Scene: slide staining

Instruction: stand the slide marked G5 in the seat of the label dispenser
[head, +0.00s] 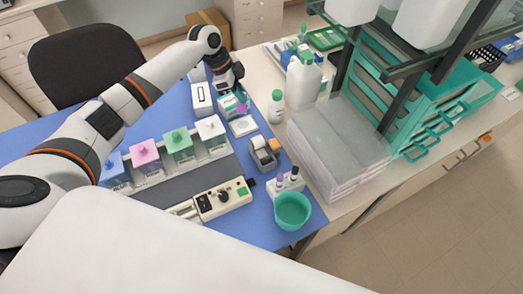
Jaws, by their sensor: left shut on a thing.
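My left gripper (238,98) reaches in from the left and points down over the far part of the blue mat. It is shut on a thin thing that looks like a slide, mostly hidden by the fingers; no G5 mark can be read. A teal and purple item (231,106) is right at the fingertips; whether they touch it I cannot tell. What looks like the label dispenser (264,153), grey with a pale roll and an orange part, stands nearer on the mat, apart from the gripper. Its seat is too small to make out. My right gripper is not in view.
Staining jars with blue, pink (145,152), green (178,143) and white lids stand in a row at left. Stacked clear sheets (335,140) lie to the right.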

